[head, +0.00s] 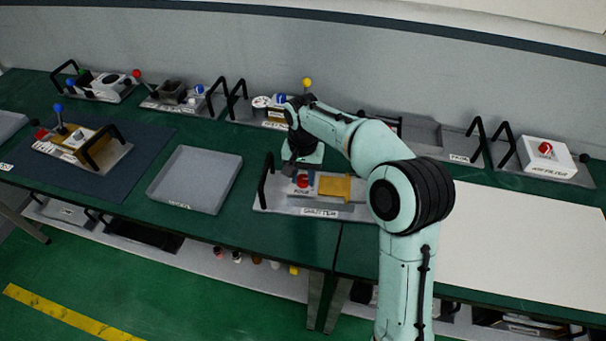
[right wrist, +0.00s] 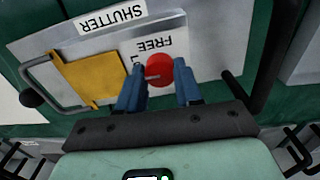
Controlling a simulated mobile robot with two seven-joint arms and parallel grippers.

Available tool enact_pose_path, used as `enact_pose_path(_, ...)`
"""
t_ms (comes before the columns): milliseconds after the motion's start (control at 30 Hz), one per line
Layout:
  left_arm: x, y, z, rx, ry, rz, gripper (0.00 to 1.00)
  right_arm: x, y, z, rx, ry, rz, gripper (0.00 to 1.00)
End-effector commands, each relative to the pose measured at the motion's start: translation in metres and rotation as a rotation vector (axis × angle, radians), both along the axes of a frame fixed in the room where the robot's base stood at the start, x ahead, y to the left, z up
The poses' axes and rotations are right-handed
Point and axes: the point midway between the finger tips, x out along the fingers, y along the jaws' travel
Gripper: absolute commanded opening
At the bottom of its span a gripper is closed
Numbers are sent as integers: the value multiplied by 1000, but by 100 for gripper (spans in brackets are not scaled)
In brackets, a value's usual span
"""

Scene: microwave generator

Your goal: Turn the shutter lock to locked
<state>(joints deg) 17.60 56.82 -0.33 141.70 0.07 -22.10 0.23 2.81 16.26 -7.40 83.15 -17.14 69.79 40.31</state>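The shutter unit is a grey plate (head: 268,201) labelled SHUTTER, with a yellow plate (head: 335,186) and a red round knob (head: 304,181). In the right wrist view the red knob (right wrist: 160,69) has a small light pointer aimed to the left. The word FREE (right wrist: 155,44) is printed beside it; another marking is mostly hidden by a finger. My right gripper (right wrist: 160,85) points at the knob with its two blue fingers parted, one on each side. Contact with the knob cannot be made out. My left gripper is not in view.
A grey tray (head: 195,181) lies to the left. A row of other units, including a white box (head: 546,157) with a red knob, stands along the back. A white board (head: 520,240) lies at right.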

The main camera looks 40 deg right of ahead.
Motion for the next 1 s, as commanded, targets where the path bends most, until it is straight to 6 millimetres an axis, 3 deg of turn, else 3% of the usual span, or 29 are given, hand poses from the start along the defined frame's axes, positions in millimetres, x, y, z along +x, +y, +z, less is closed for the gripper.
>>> enact_pose_path(67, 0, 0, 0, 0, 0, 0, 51, 0, 0, 0, 0, 0, 0, 4)
enact_pose_path(533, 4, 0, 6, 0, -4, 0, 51, 0, 0, 0, 0, 1, 63, 5)
enact_pose_path(567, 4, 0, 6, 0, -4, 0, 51, 0, 0, 0, 1, 1, 63, 42)
enact_pose_path(600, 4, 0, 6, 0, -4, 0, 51, 0, 0, 0, 1, 1, 63, 55)
enact_pose_path(633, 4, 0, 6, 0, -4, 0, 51, 0, 0, 0, 1, 1, 63, 61)
enact_pose_path(1000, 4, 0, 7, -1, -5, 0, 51, 0, 0, 6, 0, -1, 62, 61)
